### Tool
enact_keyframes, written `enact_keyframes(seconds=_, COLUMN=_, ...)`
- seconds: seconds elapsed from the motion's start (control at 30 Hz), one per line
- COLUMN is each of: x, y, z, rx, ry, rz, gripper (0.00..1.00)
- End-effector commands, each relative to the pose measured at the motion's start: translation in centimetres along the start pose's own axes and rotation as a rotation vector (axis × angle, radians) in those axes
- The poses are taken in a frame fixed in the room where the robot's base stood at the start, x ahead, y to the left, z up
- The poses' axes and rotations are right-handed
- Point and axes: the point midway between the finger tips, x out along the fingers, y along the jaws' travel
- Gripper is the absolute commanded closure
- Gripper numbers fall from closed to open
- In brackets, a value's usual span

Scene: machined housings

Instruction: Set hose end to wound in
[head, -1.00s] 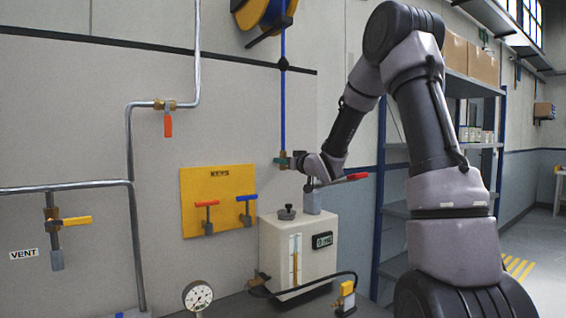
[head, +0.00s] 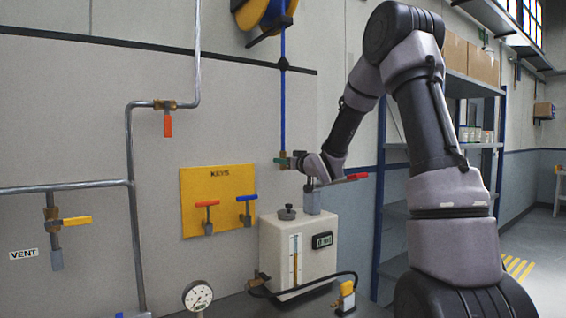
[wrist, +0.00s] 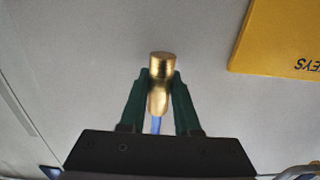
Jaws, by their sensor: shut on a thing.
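A dark stopper ball (head: 283,64) sits on the hose a little below the reel. The brass hose end (wrist: 160,80) is between the green fingers of my gripper (wrist: 158,100) in the wrist view. My gripper, also in the head view (head: 284,160), is shut on the hose end and holds it above the white pump unit. The blue hose shows faintly behind the brass in the wrist view.
A yellow keys board (head: 190,220) with red and blue handles is on the wall to the left. The white pump unit (head: 270,245) with a red lever (head: 355,177) stands below my gripper. A gauge (head: 198,295) and pipes are at left.

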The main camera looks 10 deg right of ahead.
Motion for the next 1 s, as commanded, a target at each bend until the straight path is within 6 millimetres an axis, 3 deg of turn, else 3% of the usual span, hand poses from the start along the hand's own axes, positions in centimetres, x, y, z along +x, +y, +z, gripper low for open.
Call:
enact_keyframes(seconds=0.17, x=0.0, y=0.1, z=-1.6, rx=-0.002, ry=0.005, rz=0.001, gripper=1.00)
enact_keyframes(seconds=0.5, x=0.0, y=0.0, z=-9.9, rx=-0.004, ry=0.007, rz=-0.001, gripper=1.00)
enact_keyframes(seconds=0.63, x=0.0, y=0.0, z=-11.1, rx=-0.003, ry=0.004, rz=0.000, gripper=1.00)
enact_keyframes(seconds=0.93, x=0.0, y=0.1, z=-11.5, rx=-0.002, ry=0.008, rz=0.001, gripper=1.00)
enact_keyframes(seconds=0.97, x=0.0, y=0.1, z=-11.5, rx=-0.002, ry=0.008, rz=0.001, gripper=0.65)
enact_keyframes(seconds=1.0, x=0.0, y=0.1, z=-11.6, rx=-0.003, ry=0.009, rz=0.001, gripper=0.50)
